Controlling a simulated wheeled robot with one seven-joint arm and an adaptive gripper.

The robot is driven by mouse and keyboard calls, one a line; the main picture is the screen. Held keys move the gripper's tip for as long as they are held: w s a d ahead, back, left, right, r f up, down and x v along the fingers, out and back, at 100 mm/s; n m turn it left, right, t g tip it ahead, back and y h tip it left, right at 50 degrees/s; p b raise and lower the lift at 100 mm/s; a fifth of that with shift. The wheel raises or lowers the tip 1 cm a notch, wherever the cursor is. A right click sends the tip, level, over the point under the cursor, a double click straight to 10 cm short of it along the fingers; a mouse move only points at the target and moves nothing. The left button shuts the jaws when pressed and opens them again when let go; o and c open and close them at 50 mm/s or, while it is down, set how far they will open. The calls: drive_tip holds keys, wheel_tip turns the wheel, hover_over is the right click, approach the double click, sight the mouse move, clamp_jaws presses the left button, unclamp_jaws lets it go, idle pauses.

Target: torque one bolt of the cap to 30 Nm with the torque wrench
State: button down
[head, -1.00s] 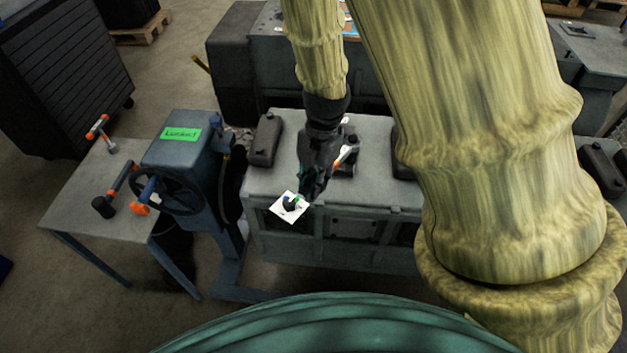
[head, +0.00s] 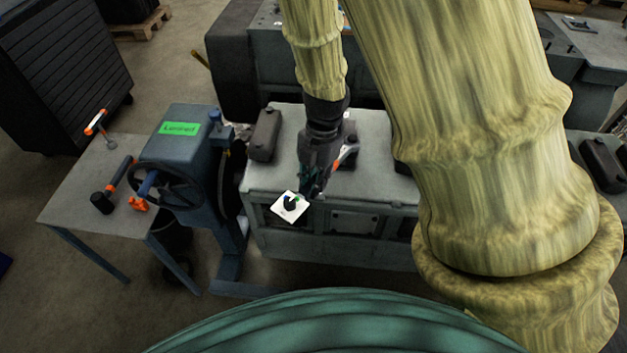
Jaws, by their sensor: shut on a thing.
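A blue stand with a handwheel (head: 168,187) and a green label (head: 179,128) stands left of the block. A side table (head: 75,195) holds several orange-and-black tools. A dark cover (head: 265,134) lies on the block.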

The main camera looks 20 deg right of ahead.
drive_tip(key=shift+w+a+r+p, duration=0.15)
drive_tip(key=shift+w+a+p, duration=0.15)
drive_tip(key=shift+w+p, duration=0.5)
drive_tip(key=shift+w+a+m+p, duration=0.2)
drive_tip(key=shift+m+p, duration=0.1)
drive_tip(key=shift+p, duration=0.1)
idle(0.7)
drive_tip(key=shift+w+a+m+t+p, duration=0.2)
drive_tip(key=shift+w+m+p, duration=0.5)
drive_tip(key=shift+p, duration=0.85)
drive_tip(key=shift+w+a+m+t+p, duration=0.15)
drive_tip(key=shift+w+a+m+p, duration=0.2)
drive_tip(key=shift+w+p, duration=0.9)
drive_tip(key=shift+w+a+m+t+p, duration=0.2)
drive_tip(key=shift+w+m+p, duration=0.35)
drive_tip(key=shift+p, duration=1.25)
idle(1.5)
